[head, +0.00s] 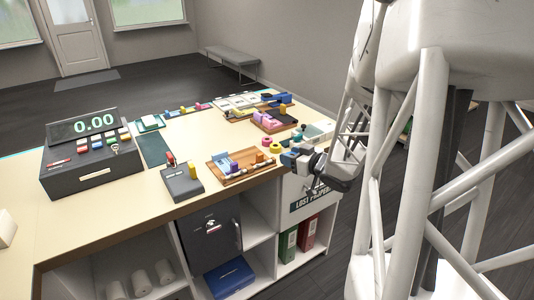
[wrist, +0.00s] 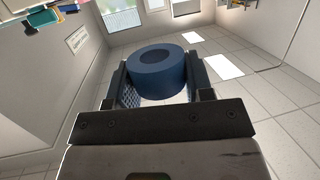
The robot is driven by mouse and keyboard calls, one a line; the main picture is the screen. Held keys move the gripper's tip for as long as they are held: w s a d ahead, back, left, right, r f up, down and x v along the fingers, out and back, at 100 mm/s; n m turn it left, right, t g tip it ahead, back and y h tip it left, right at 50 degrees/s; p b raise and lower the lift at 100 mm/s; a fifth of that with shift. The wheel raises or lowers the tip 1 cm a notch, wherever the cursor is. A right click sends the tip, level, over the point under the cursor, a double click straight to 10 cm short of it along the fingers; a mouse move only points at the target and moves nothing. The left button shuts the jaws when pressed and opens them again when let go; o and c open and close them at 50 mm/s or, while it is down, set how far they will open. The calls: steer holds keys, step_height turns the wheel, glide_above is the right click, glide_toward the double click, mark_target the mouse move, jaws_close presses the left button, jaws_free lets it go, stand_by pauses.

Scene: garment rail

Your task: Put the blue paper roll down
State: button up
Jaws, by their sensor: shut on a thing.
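The blue paper roll (wrist: 156,84) is a short, thick ring with a round hole in its top. In the wrist view it sits between the two fingers of my gripper (wrist: 158,74), which is shut on its sides. In the head view my gripper (head: 297,160) is at the right front edge of the counter (head: 120,205). A small blue patch shows at its tip, and my arm links hide much of the area behind it. I cannot tell the exact gap between the roll and the counter.
Pink and yellow rolls (head: 274,148) stand close behind my gripper. A wooden tray (head: 262,171) with small items lies left of it, then a dark card terminal (head: 181,186) and the cash register (head: 90,165). More loaded trays (head: 277,124) stand behind.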

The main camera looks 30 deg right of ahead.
steer(key=shift+f, duration=2.2)
steer(key=w+d, duration=0.2)
steer(key=w, duration=0.2)
steer(key=w+d+f, duration=0.1)
steer(key=w+d, duration=0.1)
steer(key=w, duration=0.2)
steer(key=w+d, duration=0.3)
steer(key=w, duration=0.1)
steer(key=shift+w+f, duration=0.15)
steer(key=shift+w, duration=0.05)
steer(key=shift+w+d+f, duration=0.1)
steer(key=shift+w+d, duration=0.4)
steer(key=shift+w, duration=0.3)
steer(key=shift+f, duration=1.55)
steer(key=shift+f, duration=0.25)
steer(key=o, duration=0.9)
